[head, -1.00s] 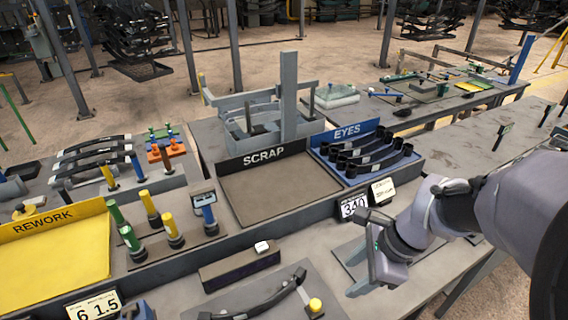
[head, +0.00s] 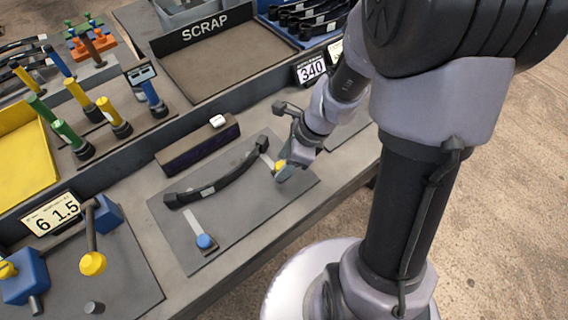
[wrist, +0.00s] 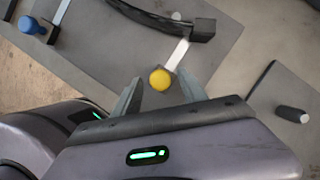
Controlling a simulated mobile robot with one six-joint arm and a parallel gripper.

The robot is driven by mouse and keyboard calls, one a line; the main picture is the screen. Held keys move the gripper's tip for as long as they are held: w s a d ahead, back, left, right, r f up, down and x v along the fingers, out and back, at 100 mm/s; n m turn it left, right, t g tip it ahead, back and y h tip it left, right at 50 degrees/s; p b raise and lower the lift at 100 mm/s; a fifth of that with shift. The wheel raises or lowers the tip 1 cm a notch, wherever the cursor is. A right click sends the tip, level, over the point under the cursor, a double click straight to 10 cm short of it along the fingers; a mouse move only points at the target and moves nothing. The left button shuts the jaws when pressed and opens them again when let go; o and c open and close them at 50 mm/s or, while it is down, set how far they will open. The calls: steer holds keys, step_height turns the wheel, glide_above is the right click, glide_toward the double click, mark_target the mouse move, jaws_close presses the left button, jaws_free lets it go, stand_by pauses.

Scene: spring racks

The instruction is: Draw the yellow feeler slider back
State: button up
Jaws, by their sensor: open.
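The yellow feeler slider has a round yellow knob (head: 280,166) on a pale metal strip, at the right end of a dark curved spring (head: 222,182) on a grey plate. In the wrist view the yellow knob (wrist: 160,79) sits between the two open fingertips of my gripper (wrist: 157,92), with its strip running up toward the spring's end block. In the head view my gripper (head: 287,171) is at the knob and partly overlaps it. I cannot tell whether a finger touches the knob.
A blue-knobbed slider (head: 205,241) lies at the spring's other end. A dark block (head: 198,150) with a white button stands behind the plate. The scrap tray (head: 225,70) is farther back. A small plate with a peg (wrist: 291,114) shows right in the wrist view.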

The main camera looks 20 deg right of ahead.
jaws_close()
stand_by(1.4)
